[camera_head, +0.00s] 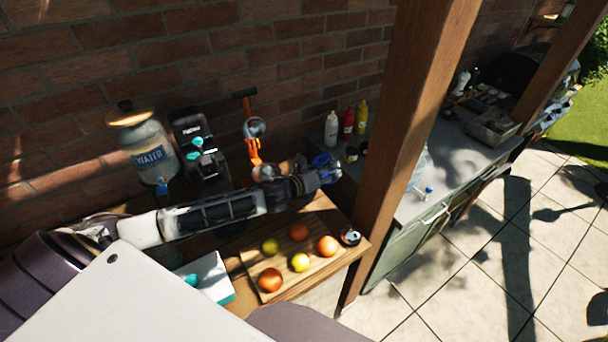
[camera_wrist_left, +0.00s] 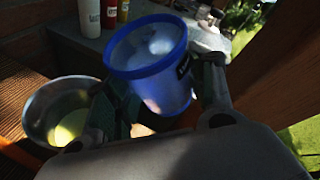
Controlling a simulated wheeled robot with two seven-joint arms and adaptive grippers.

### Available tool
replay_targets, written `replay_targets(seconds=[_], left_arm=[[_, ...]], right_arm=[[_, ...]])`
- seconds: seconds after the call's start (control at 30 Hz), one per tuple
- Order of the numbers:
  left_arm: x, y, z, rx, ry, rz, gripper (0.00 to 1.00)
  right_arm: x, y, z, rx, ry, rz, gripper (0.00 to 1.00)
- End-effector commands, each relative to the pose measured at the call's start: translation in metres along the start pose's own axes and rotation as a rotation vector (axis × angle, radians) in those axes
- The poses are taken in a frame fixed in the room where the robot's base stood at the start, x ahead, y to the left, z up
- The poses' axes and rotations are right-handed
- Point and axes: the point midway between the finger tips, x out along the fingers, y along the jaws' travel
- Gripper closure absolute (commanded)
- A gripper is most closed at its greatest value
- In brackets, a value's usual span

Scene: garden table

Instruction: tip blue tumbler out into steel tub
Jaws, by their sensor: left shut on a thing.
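The blue tumbler (camera_wrist_left: 160,80) has a blue rim and a translucent body with pale, whitish contents inside. In the wrist view its open mouth faces up and is slightly tilted. My left gripper (camera_head: 308,178) is shut on it, with a finger on either side. In the head view the tumbler (camera_head: 325,162) shows small at the end of my left arm. The steel tub (camera_wrist_left: 37,118) stands to the left of the tumbler in the wrist view, apart from it, with something yellow-green inside. In the head view I cannot make out the tub clearly. My right gripper is out of view.
A cutting board (camera_head: 290,245) with oranges and lemons lies in front of my left arm. A water jar (camera_head: 147,150), a black machine (camera_head: 195,140) and an orange press (camera_head: 252,140) stand by the wall. A wooden post (camera_head: 408,110) rises right of the gripper. Sauce bottles (camera_head: 348,122) stand behind.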

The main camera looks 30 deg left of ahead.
Motion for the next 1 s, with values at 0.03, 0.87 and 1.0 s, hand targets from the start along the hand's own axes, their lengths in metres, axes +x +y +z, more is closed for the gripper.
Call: replay_targets(seconds=[0.03,0.87,1.0], left_arm=[[-0.0026,-0.0004,0.0049,-0.029,-0.002,-0.012,0.72],[-0.0001,0.0069,-0.0013,-0.377,-0.034,-0.155,0.72],[-0.0003,0.0059,-0.0001,-0.394,-0.036,-0.163,0.72]], right_arm=[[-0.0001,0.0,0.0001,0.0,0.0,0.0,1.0],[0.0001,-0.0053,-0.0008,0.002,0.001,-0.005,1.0],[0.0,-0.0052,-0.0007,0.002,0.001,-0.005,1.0]])
